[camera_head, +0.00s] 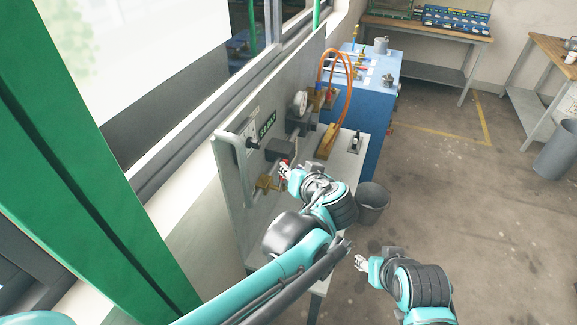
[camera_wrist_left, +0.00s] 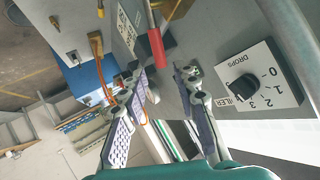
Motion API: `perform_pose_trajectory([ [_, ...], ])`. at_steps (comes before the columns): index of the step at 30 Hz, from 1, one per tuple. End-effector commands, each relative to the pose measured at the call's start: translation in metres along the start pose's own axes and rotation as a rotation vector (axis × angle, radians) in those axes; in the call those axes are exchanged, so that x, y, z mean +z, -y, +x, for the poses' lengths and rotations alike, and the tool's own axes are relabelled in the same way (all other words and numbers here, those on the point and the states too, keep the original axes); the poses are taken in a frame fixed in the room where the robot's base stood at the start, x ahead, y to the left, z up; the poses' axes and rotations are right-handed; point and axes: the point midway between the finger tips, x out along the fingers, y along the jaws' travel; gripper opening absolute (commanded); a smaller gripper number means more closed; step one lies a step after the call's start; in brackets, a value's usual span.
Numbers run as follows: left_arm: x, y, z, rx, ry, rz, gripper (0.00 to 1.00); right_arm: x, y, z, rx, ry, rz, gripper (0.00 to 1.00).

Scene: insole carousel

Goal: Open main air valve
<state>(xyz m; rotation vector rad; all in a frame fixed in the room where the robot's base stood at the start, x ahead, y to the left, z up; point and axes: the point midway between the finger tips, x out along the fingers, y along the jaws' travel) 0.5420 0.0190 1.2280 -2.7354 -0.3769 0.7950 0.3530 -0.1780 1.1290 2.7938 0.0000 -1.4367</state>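The main air valve is a brass fitting (camera_head: 266,184) low on the grey panel, with a red lever handle at my left gripper. In the left wrist view the red handle (camera_wrist_left: 157,48) hangs from the fitting, its end lying in the gap between my fingertips. My left gripper (camera_wrist_left: 164,78) is open, with a finger on each side of the handle end and space showing around it. In the head view my left gripper (camera_head: 285,171) partly hides the handle. My right gripper (camera_head: 361,263) is low and away from the panel; its finger gap is too small to judge.
A black knob (camera_wrist_left: 244,88) on a numbered DROPS dial sits near the valve. A gauge (camera_head: 299,103) and an orange hose (camera_head: 349,75) are further along the panel. A blue cabinet (camera_head: 371,120) stands behind. A bin (camera_head: 372,204) is on the floor. Open floor lies right.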

Motion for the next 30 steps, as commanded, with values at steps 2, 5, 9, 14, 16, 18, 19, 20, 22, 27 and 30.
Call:
perform_pose_trajectory([
  [2, 0.0, 0.0, -0.005, 0.0, 0.0, 0.0, 0.3, 0.0, 0.0, 0.0, 0.0, 0.0, 0.0, 0.45],
  [5, 0.0, 0.0, -0.006, 0.0, 0.0, -0.001, 0.3, 0.0, 0.0, 0.0, 0.0, 0.0, 0.0, 0.45],
  [9, 0.0, 0.0, -0.006, -0.001, 0.0, -0.001, 0.3, 0.0, 0.0, 0.0, 0.0, 0.0, 0.0, 0.45],
  [14, -0.001, 0.001, -0.009, 0.0, 0.0, -0.036, 0.0, -0.002, 0.0, -0.003, 0.0, 0.0, 0.0, 0.45],
  [16, -0.001, 0.004, -0.015, 0.001, 0.0, -0.118, 0.0, -0.006, 0.0, -0.009, 0.0, 0.0, 0.0, 0.45],
  [18, -0.001, 0.008, -0.024, 0.001, 0.001, -0.257, 0.0, -0.013, 0.0, -0.018, 0.0, 0.0, 0.0, 0.45],
  [19, -0.002, 0.01, -0.029, 0.002, 0.001, -0.331, 0.0, -0.016, 0.0, -0.023, 0.0, 0.0, 0.0, 0.45],
  [20, -0.001, 0.012, -0.035, 0.002, 0.001, -0.413, 0.0, -0.02, 0.0, -0.028, 0.0, 0.0, 0.0, 0.45],
  [22, 0.0, 0.018, -0.047, 0.002, 0.002, -0.62, 0.0, -0.028, 0.0, -0.039, 0.0, 0.0, 0.0, 0.45],
  [27, 0.006, 0.032, -0.073, 0.001, 0.002, -1.103, 0.0, -0.044, 0.0, -0.062, 0.0, 0.0, 0.0, 0.45],
  [30, 0.009, 0.038, -0.084, 0.001, 0.001, -1.324, 0.0, -0.051, 0.0, -0.071, 0.0, 0.0, 0.0, 0.45],
])
